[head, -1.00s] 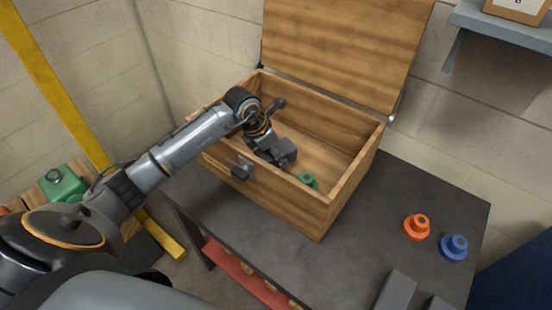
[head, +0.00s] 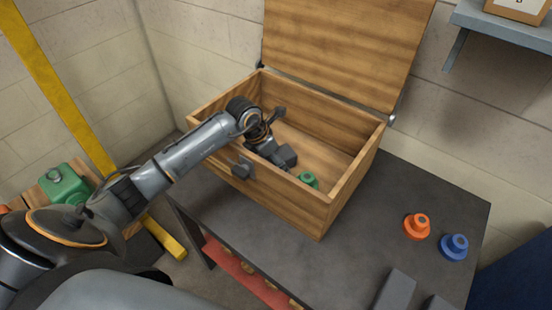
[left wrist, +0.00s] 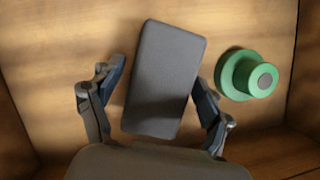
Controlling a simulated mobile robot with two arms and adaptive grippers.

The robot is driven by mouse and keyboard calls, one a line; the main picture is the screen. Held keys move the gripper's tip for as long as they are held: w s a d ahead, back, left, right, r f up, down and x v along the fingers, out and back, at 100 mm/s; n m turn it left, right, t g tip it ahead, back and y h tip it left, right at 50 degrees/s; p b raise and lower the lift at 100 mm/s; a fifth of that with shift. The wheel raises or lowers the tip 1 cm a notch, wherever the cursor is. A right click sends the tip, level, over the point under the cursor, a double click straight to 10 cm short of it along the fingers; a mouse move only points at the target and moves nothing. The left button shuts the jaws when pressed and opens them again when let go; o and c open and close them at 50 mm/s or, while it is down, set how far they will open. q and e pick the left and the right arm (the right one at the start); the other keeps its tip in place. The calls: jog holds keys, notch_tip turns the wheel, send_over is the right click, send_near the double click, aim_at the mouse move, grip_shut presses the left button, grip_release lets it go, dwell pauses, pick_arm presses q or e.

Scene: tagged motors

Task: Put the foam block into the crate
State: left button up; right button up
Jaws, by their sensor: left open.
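The crate (head: 330,213) is a wooden box with its lid raised, standing on a dark table. The foam block (head: 287,155) is dark grey and inside the crate, near the front wall. It also shows in the left wrist view (left wrist: 165,80), lying over the wooden floor between my spread fingers. My left gripper (head: 270,151) reaches down into the crate, with its fingers (left wrist: 158,98) open on either side of the block's lower half. The right finger is very near the block's edge; I cannot tell if it touches. My right gripper is not in view.
A green stepped part (head: 308,180) is in the crate, right of the block; it shows in the left wrist view (left wrist: 247,75). Orange (head: 417,226) and blue (head: 454,247) parts stand on the table's right. Grey pieces (head: 395,292) lie at the front. The raised lid (head: 345,50) stands behind.

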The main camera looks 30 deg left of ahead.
pick_arm(q)
jog(key=v, duration=1.2)
jog(key=shift+r, duration=0.1)
